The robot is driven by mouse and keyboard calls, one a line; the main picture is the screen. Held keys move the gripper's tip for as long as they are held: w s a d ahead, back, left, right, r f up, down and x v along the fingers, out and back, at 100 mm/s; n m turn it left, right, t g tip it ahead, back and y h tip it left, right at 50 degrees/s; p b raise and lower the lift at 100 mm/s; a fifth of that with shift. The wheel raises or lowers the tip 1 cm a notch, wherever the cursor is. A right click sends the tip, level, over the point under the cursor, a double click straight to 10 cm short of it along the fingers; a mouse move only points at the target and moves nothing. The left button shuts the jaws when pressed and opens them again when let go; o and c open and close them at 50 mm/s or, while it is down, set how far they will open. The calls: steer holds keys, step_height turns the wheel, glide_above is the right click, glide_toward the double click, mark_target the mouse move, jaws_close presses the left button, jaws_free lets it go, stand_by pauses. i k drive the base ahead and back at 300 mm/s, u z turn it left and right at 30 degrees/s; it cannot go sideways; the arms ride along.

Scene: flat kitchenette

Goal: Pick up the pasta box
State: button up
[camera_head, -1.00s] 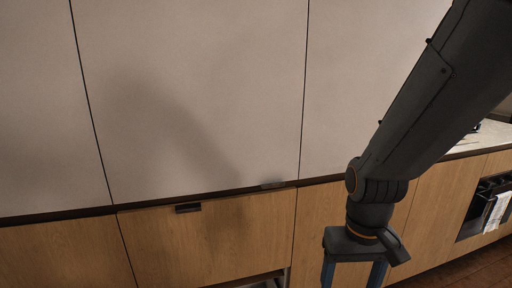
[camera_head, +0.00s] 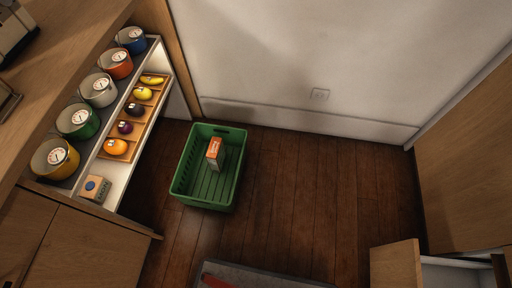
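A small box with an orange top and pale sides (camera_head: 214,151) stands in a green slatted crate (camera_head: 235,175) on the floor. It looks like the pasta box, but its label is too small to read. It is near the back of the crate, with bare crate floor in front of it. My gripper is outside the current view, so its place relative to the box does not show.
A shelf unit at left holds several coloured pots (camera_head: 80,121), a wooden tray of fruit (camera_head: 125,129) and a small beige box with a blue spot (camera_head: 95,188). A drawer (camera_head: 447,272) stands open at lower right. Wooden floor (camera_head: 300,190) right of the crate is clear.

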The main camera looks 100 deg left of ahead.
mark_target(216, 154)
steer(key=u, duration=5.05)
steer(key=i, duration=0.5)
steer(key=z, duration=2.4)
